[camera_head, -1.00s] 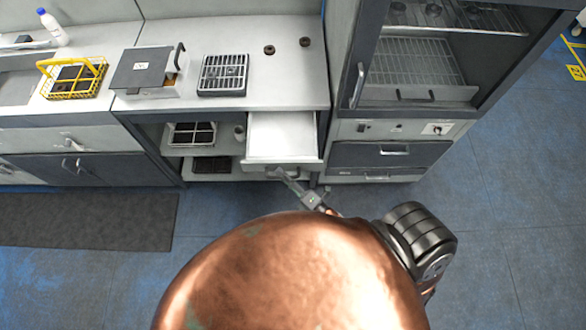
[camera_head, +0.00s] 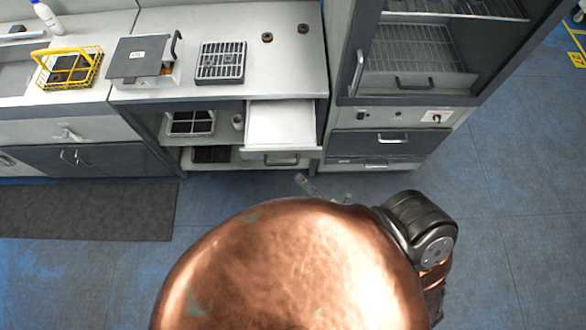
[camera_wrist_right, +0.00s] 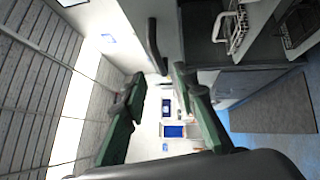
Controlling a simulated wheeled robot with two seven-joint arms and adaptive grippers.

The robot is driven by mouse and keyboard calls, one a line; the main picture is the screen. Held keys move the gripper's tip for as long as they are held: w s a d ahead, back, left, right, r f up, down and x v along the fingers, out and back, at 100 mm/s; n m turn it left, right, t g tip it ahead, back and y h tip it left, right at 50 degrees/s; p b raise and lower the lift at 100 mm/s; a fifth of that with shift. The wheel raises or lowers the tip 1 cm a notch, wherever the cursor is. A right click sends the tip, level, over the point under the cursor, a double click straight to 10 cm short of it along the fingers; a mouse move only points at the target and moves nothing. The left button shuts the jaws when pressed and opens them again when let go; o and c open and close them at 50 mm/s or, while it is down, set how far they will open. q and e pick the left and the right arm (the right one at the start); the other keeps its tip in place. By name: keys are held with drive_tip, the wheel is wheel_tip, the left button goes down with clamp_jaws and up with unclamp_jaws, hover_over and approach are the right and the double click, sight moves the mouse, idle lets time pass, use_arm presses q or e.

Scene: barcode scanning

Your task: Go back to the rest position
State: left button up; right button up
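My right gripper (camera_head: 322,188) is in the head view in front of the open drawer, small and partly hidden behind my copper-coloured body. It is apart from the drawer handle. In the right wrist view its two green fingers (camera_wrist_right: 160,92) stand apart with nothing between them. The pulled-out drawer (camera_head: 281,125) under the counter looks empty, with its handle (camera_head: 284,161) on the front. My left gripper is in neither view.
A counter (camera_head: 215,30) holds a grey box (camera_head: 140,62), a dark rack (camera_head: 221,62), a yellow basket (camera_head: 70,67) and two small dark rings. A cabinet with wire shelves (camera_head: 415,50) stands right. Blue floor is clear in front; a dark mat (camera_head: 85,212) lies left.

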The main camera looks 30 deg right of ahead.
drive_tip(key=shift+v, duration=1)
drive_tip(key=s+d+f+m+g+h, duration=0.1)
drive_tip(key=s+f+m+g, duration=0.25)
drive_tip(key=f, duration=0.75)
drive_tip(key=s+d+f+m+g+h, duration=0.25)
drive_tip(key=f+m, duration=0.25)
drive_tip(key=f, duration=0.5)
drive_tip(key=s+d+f+m+g, duration=0.1)
drive_tip(key=s+f+m+g, duration=0.25)
drive_tip(key=f, duration=0.75)
drive_tip(key=s+d+f+m+g, duration=0.1)
drive_tip(key=s+f+m+g, duration=0.3)
drive_tip(key=s, duration=0.5)
drive_tip(key=s+d+f+m+g+h, duration=0.1)
drive_tip(key=s+f+m+g, duration=0.3)
drive_tip(key=s+f, duration=0.5)
drive_tip(key=shift+s+d+f+m+g, duration=0.15)
drive_tip(key=shift+s+d+m+g, duration=0.2)
drive_tip(key=shift+s+d+m, duration=0.25)
